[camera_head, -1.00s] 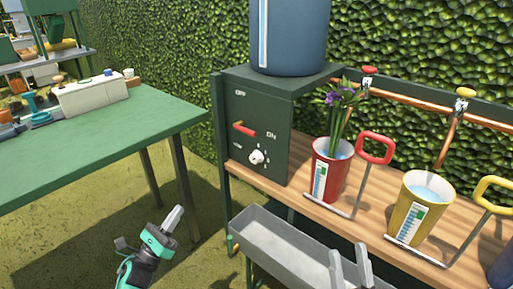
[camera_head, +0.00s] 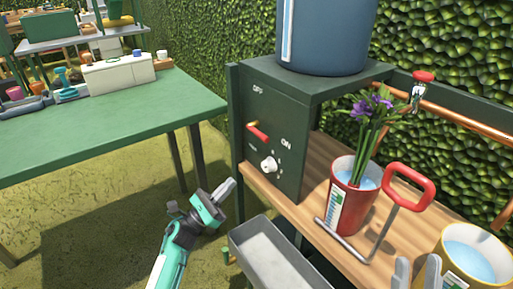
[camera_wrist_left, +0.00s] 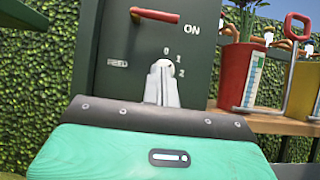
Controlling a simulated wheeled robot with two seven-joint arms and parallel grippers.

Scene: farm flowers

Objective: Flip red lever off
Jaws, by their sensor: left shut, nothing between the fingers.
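The red lever (camera_head: 257,131) is on the front of a dark green control box (camera_head: 272,110), between the OFF and ON labels. It lies roughly level, its red end towards ON, and also shows at the top of the left wrist view (camera_wrist_left: 155,15). A white dial (camera_head: 268,165) sits below it. My left gripper (camera_head: 230,187) is shut and empty, below and left of the lever, apart from it in the head view. Its fingertips overlap the dial in the wrist view; contact cannot be told. My right gripper (camera_head: 417,273) is open, at the bottom edge.
A red bucket (camera_head: 354,198) with purple flowers stands on the wooden shelf (camera_head: 318,170) right of the box, a yellow bucket (camera_head: 470,262) beyond it. A grey trough (camera_head: 268,258) lies in front. A green table (camera_head: 110,120) is at left, with open grass before it.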

